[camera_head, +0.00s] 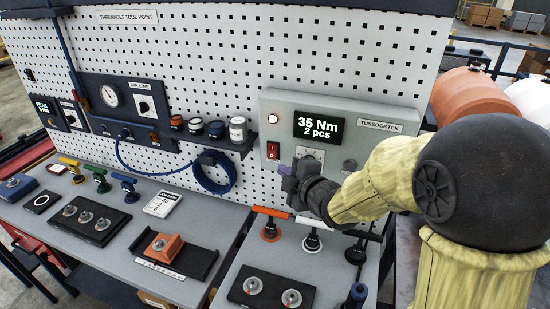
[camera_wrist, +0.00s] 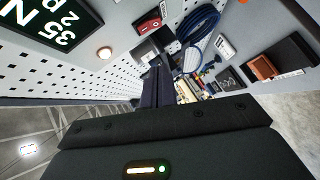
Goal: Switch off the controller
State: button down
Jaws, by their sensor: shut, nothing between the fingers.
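The controller is a light grey box (camera_head: 345,108) on the pegboard, marked TUSSOCKTEK. Its display (camera_head: 319,125) is lit and reads 35 Nm, 2 pcs; the display (camera_wrist: 52,22) also shows in the wrist view. A lamp (camera_head: 272,118) at its upper left glows. A red switch (camera_head: 272,150) sits below the lamp; a red part, seemingly this switch (camera_wrist: 150,25), shows in the wrist view. My gripper (camera_head: 287,179) is shut and empty, just below and right of the red switch. Its dark fingers (camera_wrist: 157,85) partly hide what lies beyond. Contact with the controller cannot be told.
A selector plate (camera_head: 310,153) is partly behind my gripper. Below stand an orange-handled tool (camera_head: 270,230) and a white-handled tool (camera_head: 312,240).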

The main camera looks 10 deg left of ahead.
aim_at(270, 156)
jog(key=p+x, duration=0.2)
jog(key=x, duration=0.1)
jog(key=w+d+p+x, duration=0.1)
jog(key=p+x, duration=0.1)
jog(key=x, duration=0.2)
jog(key=d+f+p+x, duration=0.1)
jog(key=p+x, duration=0.1)
jog(key=x, duration=0.2)
jog(key=shift+w, duration=0.4)
jog(key=shift+f+b, duration=0.25)
jog(key=shift+b, duration=0.55)
jog(key=shift+w+f+b, duration=0.15)
jog(key=shift+f+b, duration=0.05)
jog(key=shift+b, duration=0.8)
jog(key=shift+r, duration=0.35)
jog(key=shift+f, duration=0.1)
